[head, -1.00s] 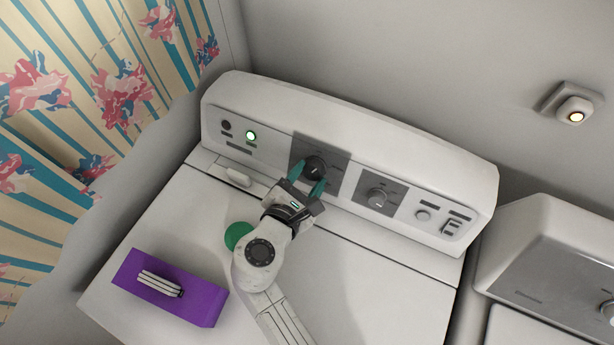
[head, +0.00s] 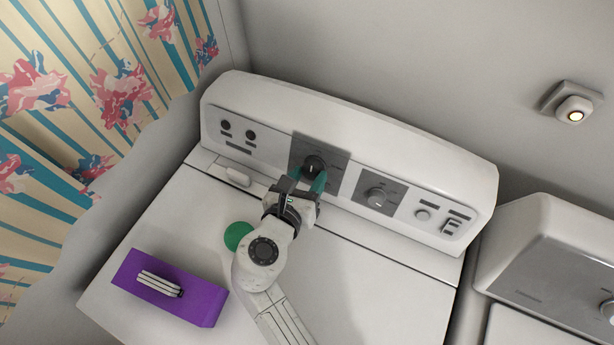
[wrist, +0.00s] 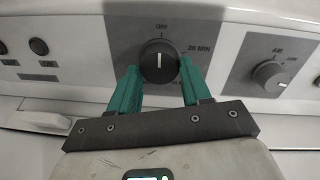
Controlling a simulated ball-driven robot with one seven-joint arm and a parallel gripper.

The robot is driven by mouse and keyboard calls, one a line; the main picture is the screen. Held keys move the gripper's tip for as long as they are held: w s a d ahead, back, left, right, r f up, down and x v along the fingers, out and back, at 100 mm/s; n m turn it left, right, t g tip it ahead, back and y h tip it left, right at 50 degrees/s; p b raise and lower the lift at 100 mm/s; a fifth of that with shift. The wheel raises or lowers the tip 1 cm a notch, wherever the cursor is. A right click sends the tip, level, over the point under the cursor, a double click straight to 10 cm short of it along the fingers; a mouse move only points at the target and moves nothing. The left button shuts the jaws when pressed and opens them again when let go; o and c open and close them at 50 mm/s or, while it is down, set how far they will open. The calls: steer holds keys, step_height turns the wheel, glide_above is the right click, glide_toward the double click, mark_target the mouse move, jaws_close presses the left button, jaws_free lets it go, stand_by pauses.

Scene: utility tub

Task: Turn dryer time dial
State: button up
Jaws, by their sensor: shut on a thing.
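The dryer time dial (head: 314,165) is a black round knob on a dark grey plate on the dryer's panel. In the wrist view the dial (wrist: 160,62) has its white pointer line upright, toward the mark printed above it, which seems to read OFF; "20 MIN" is printed to its upper right. My gripper (head: 311,180) has teal fingers. In the wrist view my gripper (wrist: 160,78) is shut on the dial, one finger on each side of it. Both round indicators (head: 238,130) at the panel's left are dark.
A second dial (head: 377,197) sits to the right on the panel. On the dryer top (head: 360,290) lie a purple block (head: 205,305) with a striped piece on it and a green round thing (head: 238,236). Another machine (head: 560,255) stands at right, a curtain (head: 60,90) hangs at left.

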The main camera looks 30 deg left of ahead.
steer(key=shift+a+r, duration=0.1)
steer(key=shift+r, duration=0.05)
steer(key=o, duration=1.1)
steer(key=shift+c, duration=0.2)
steer(key=b+v, duration=0.1)
steer(key=v, duration=0.9)
steer(key=shift+s, duration=0.4)
